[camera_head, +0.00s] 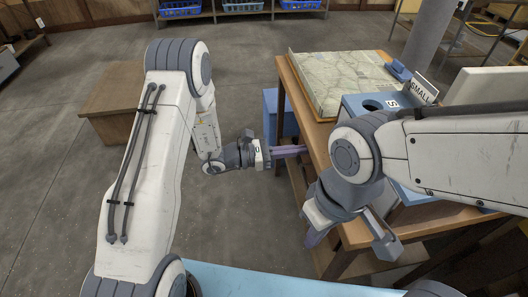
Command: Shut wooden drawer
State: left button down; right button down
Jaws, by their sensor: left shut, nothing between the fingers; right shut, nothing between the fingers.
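The wooden table (292,84) stands on the right, with its left side facing my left arm. A blue box-like part (270,103) sticks out past that side, below the tabletop; I cannot tell if it belongs to a drawer. No wooden drawer front can be made out clearly. My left gripper (303,150) is shut and empty, its purple fingers pointing right at the table's left side, just below the blue part. I cannot tell if they touch. My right gripper (313,238) is shut and empty, pointing down near the table's front corner; my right arm hides much of the table.
A brown wooden box (115,98) stands on the floor at left. Blue baskets (242,5) sit on a rack at the back. Floor between is clear.

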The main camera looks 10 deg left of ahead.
pick_arm(q)
jog(key=p+v, duration=0.1)
jog(key=v, duration=1.2)
